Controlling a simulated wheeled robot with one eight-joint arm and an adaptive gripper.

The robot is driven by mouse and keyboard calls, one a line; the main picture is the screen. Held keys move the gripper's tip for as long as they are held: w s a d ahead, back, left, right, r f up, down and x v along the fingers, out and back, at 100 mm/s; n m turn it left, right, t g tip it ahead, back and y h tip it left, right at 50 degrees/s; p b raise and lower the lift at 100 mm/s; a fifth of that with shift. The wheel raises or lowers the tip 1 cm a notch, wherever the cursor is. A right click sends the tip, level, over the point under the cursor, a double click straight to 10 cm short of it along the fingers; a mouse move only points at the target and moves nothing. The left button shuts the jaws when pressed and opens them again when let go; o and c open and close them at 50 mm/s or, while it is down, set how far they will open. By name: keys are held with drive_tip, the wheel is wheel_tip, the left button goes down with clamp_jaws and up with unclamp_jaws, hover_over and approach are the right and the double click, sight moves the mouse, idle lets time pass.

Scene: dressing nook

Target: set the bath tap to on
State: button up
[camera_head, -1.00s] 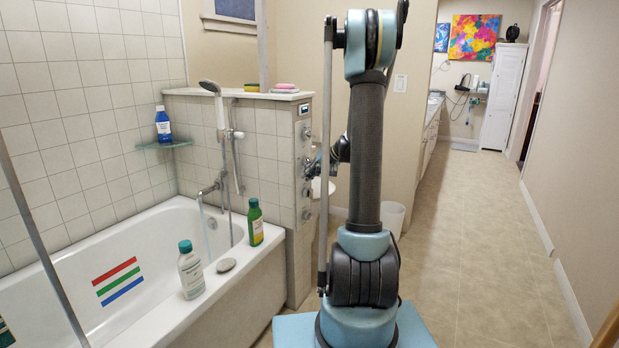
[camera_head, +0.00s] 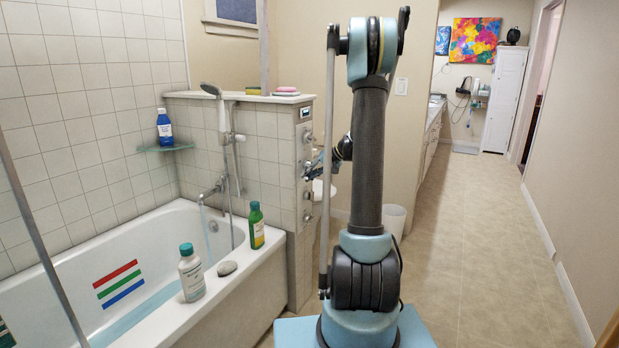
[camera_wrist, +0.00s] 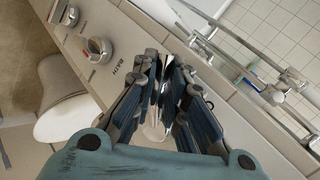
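The bath spout (camera_head: 210,190) is on the tiled side wall above the tub, and a pale stream of water (camera_head: 202,218) runs down from it. The control panel (camera_head: 304,170) on the end of the low wall carries round metal knobs. My gripper (camera_head: 315,166) is at this panel, partly hidden by my arm. In the wrist view, my gripper's fingers (camera_wrist: 169,82) reach to the panel beside the BATH label (camera_wrist: 119,67). Shiny metal shows between them, but whether they touch it is unclear. Another metal knob (camera_wrist: 97,50) is in plain sight, clear of the fingers.
Bluish water (camera_head: 140,319) lies in the white bathtub (camera_head: 262,268). A white bottle (camera_head: 191,274), a grey stone (camera_head: 227,268) and a green bottle (camera_head: 257,226) stand on its rim. A hand shower (camera_head: 222,112) hangs above. The floor to the right is clear.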

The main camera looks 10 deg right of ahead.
drive_tip(key=shift+o, duration=0.2)
drive_tip(key=shift+d, duration=0.1)
drive_tip(key=v, duration=1.1)
drive_tip(key=shift+d+r, duration=0.2)
drive_tip(key=shift+d, duration=0.05)
drive_tip(key=shift+s+a, duration=0.1)
drive_tip(key=shift+s, duration=0.05)
